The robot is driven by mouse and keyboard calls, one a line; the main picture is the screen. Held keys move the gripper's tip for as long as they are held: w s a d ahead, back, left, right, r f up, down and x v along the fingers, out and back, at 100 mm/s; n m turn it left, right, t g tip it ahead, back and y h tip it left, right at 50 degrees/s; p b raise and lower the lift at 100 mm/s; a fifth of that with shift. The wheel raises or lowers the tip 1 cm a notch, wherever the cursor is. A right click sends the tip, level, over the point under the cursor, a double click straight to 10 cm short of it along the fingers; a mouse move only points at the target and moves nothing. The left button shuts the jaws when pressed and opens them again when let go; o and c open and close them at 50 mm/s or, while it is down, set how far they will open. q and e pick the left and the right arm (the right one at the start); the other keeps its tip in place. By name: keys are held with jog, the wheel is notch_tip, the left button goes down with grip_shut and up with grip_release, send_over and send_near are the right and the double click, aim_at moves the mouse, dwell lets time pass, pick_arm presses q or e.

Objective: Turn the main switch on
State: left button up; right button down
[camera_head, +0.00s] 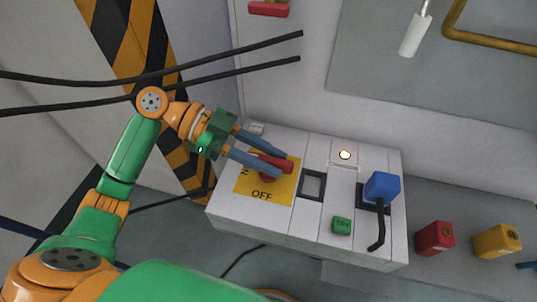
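The main switch (286,165) is a red rotary handle on a yellow plate (282,192) at the left of the panel's top face. The word OFF shows at the plate's near edge. Part of another label shows at its left, mostly hidden by my gripper. My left gripper (285,163) reaches in from the left, with its two blue-grey fingers apart. The fingertips are at the red handle, one on its far side and one on its near side. I cannot tell whether they touch it. My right gripper is not in view.
The white panel box (230,219) also carries a lit lamp (344,154), a green TRY button (342,225) and a blue lever (382,188). Red (435,238) and yellow (497,241) blocks are to the right. Black cables (230,55) hang at the upper left, near my arm.

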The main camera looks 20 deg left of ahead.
pick_arm(q)
jog(key=shift+o, duration=0.9)
jog(key=v, duration=0.7)
jog(key=shift+a, duration=0.1)
